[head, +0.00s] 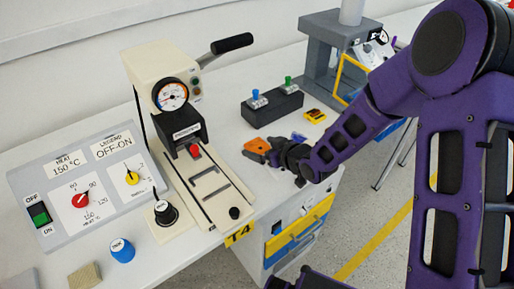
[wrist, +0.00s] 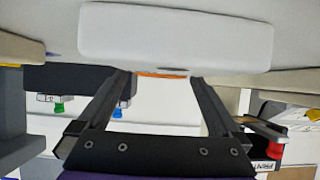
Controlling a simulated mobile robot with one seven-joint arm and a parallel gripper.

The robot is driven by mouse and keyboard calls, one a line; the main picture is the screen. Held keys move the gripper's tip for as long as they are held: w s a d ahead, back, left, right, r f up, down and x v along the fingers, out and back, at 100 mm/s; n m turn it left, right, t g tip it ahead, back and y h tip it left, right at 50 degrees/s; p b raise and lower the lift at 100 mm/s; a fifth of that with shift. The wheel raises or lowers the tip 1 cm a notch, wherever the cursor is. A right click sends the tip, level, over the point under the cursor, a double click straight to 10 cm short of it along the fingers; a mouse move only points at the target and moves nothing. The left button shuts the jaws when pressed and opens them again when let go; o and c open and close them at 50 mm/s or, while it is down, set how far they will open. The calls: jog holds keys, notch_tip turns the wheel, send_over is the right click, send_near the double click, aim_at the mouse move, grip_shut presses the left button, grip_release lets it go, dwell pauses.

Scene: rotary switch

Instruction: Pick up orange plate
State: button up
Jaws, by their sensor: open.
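The orange plate (head: 257,145) lies on the white table, to the right of the press. My gripper (head: 270,151) is low over the table at the plate's right side. In the wrist view only a thin orange strip of the plate (wrist: 161,74) shows, between the tips of my two dark fingers. The fingers of my gripper (wrist: 162,78) are apart, one on each side of this strip. A pale grey shape hides the rest of the plate there. I cannot tell whether the fingers touch the plate.
The press with a gauge (head: 172,94) and its rail (head: 215,187) stand to the left. A black block (head: 272,106) with blue and green knobs and a yellow device (head: 315,116) lie behind the plate. The control panel (head: 85,187) is far left. The table's front edge is close.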

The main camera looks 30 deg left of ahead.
jog(key=c, duration=1.3)
jog(key=shift+r, duration=0.1)
